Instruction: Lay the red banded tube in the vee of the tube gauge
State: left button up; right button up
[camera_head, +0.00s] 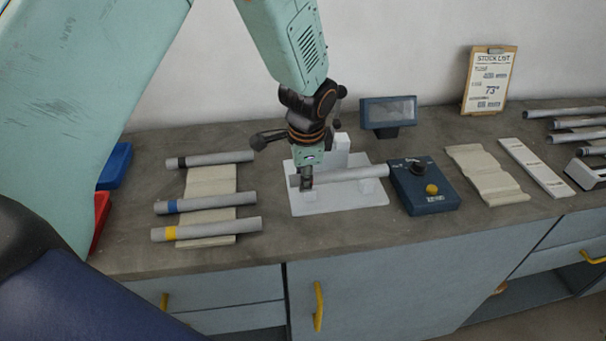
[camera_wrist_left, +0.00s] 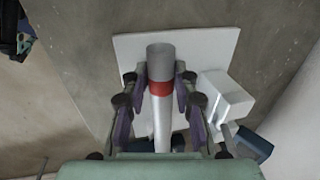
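The red banded tube is a grey tube (camera_head: 345,174) lying nearly level over the white tube gauge (camera_head: 325,201) in the head view. In the left wrist view its grey end and red band (camera_wrist_left: 160,88) show between my fingers. My left gripper (camera_head: 306,184) points down over the tube's left end and hides the band in the head view. In the left wrist view the left fingertips (camera_wrist_left: 161,72) close against both sides of the tube. The tube lines up with the gauge's supports; I cannot tell whether it rests fully in the vee. My right gripper is in neither view.
Several banded tubes (camera_head: 206,204) lie on a pale rack left of the gauge. A blue control box (camera_head: 424,188) stands close on its right, and a small display (camera_head: 388,113) behind. Blue (camera_head: 115,166) and red (camera_head: 101,217) bins sit at left. Bare counter lies in front.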

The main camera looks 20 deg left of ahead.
pick_arm(q)
jog(key=o, duration=0.3)
jog(key=shift+s+d+f, duration=0.1)
jog(key=shift+s+f, duration=0.15)
jog(key=shift+f, duration=0.25)
jog(key=shift+o, duration=0.8)
jog(key=shift+w, duration=0.2)
jog(key=shift+o, duration=0.2)
jog(key=shift+w+a, duration=0.1)
jog(key=shift+a, duration=0.15)
jog(key=shift+d+r, duration=0.1)
jog(key=shift+d, duration=0.05)
jog(key=shift+r, duration=0.5)
jog(key=v, duration=1.1)
